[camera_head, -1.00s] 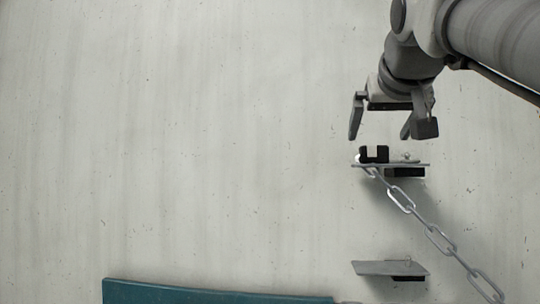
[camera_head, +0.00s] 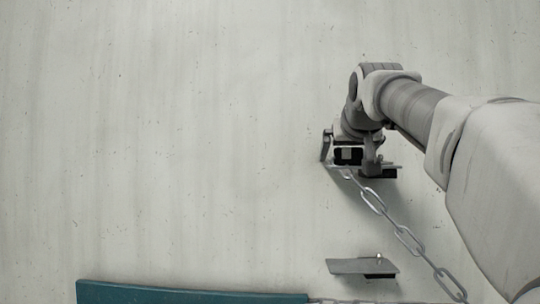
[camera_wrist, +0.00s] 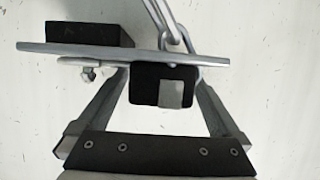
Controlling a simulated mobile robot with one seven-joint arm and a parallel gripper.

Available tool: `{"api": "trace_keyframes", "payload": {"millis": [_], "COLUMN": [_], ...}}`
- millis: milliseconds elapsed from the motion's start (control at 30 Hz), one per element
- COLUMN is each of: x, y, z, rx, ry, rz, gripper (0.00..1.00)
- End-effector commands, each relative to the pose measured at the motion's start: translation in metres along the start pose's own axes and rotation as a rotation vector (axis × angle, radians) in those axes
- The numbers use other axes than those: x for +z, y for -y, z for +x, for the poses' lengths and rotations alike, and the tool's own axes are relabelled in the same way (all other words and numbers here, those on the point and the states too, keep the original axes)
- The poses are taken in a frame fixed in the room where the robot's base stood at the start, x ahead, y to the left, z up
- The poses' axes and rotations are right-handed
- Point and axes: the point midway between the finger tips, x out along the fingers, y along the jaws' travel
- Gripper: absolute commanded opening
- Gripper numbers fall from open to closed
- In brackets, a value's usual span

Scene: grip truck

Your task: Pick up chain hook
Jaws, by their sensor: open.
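The chain hook is a black block with a pale square on its face, seen in the head view (camera_head: 348,155) and the wrist view (camera_wrist: 148,88). It sits at the upper bracket (camera_head: 390,167), a thin grey plate on the wall, which also shows in the wrist view (camera_wrist: 100,49). A metal chain (camera_head: 373,200) hangs from it; its links also show in the wrist view (camera_wrist: 160,18). My gripper (camera_head: 349,161) is open at the bracket, its fingers on either side of the block. In the wrist view my gripper (camera_wrist: 160,92) shows gaps beside the block.
A lower bracket (camera_head: 362,266) sticks out beneath the upper one. The chain runs down to the right past it. A teal panel (camera_head: 190,292) lies along the bottom left. The pale wall (camera_head: 160,140) on the left is bare.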

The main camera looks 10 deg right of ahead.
Motion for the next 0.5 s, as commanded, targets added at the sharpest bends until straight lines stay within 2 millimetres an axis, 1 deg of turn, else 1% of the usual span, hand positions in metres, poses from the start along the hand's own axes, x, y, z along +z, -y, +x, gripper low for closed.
{"api": "trace_keyframes", "payload": {"millis": [67,100,267,300,367,500], "x": [0.0003,0.0003,0.0003,0.0003,0.0002,0.0002], "y": [-0.0001,0.0,0.0,0.0001,0.0001,0.0001], "z": [-0.0001,-0.0001,-0.0003,-0.0004,-0.0004,-0.0005], "rx": [0.0,0.0,0.0,0.0,0.0,0.0], "ry": [0.0,0.0,0.0,0.0,0.0,0.0], "rz": [0.0,0.0,0.0,0.0,0.0,0.0], "gripper": [1.0,0.96,0.68,0.6,0.5,0.24]}}
